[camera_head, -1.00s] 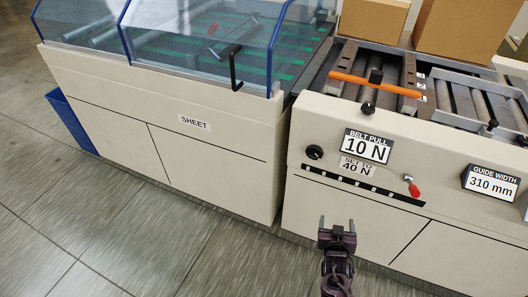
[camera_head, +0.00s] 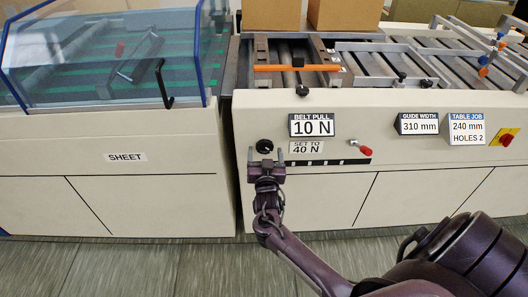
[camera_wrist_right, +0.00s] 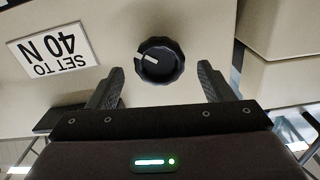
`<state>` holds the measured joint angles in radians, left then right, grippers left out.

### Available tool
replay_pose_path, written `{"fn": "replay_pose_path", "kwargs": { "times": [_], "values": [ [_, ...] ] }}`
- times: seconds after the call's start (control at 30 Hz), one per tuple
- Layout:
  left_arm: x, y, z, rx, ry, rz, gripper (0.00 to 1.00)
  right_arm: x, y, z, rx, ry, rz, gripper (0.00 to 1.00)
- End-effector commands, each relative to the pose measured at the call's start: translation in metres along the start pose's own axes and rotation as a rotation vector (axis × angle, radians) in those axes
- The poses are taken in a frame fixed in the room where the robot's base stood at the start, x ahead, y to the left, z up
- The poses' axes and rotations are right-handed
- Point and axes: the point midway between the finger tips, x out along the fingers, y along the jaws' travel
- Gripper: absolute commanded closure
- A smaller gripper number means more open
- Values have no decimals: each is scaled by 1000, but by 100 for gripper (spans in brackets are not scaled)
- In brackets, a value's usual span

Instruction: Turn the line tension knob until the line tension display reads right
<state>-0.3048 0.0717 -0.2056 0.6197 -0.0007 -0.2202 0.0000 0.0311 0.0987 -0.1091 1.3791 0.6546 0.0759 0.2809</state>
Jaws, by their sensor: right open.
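The black round knob (camera_head: 264,146) is on the machine's front panel, left of the "SET TO 40 N" label (camera_head: 306,148). The "BELT PULL" display (camera_head: 311,125) above that label reads 10 N; no display labelled line tension shows. My right gripper (camera_head: 266,158) is just below the knob in the head view. In the right wrist view the knob (camera_wrist_right: 160,61), with a white pointer mark, sits ahead between the open fingers (camera_wrist_right: 160,85). The fingers look apart from the knob. My left gripper is not in view.
A red-tipped lever (camera_head: 362,149) sticks out right of the label. Further right are the "GUIDE WIDTH" display (camera_head: 418,123) reading 310 mm, a "TABLE JOB" sign (camera_head: 466,128) and a red-and-yellow switch (camera_head: 507,139). An orange bar (camera_head: 296,68) lies above the panel.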

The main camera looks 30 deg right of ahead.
Motion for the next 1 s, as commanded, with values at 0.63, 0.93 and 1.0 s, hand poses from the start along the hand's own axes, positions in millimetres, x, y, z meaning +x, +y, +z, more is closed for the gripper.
{"fn": "replay_pose_path", "kwargs": {
  "times": [0.63,0.93,1.0],
  "values": [
    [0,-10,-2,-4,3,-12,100,14,0,0,0,-2,1,53],
    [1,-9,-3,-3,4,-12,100,14,0,1,8,-2,1,70],
    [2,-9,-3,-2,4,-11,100,13,0,1,21,-2,1,70]
  ]
}}
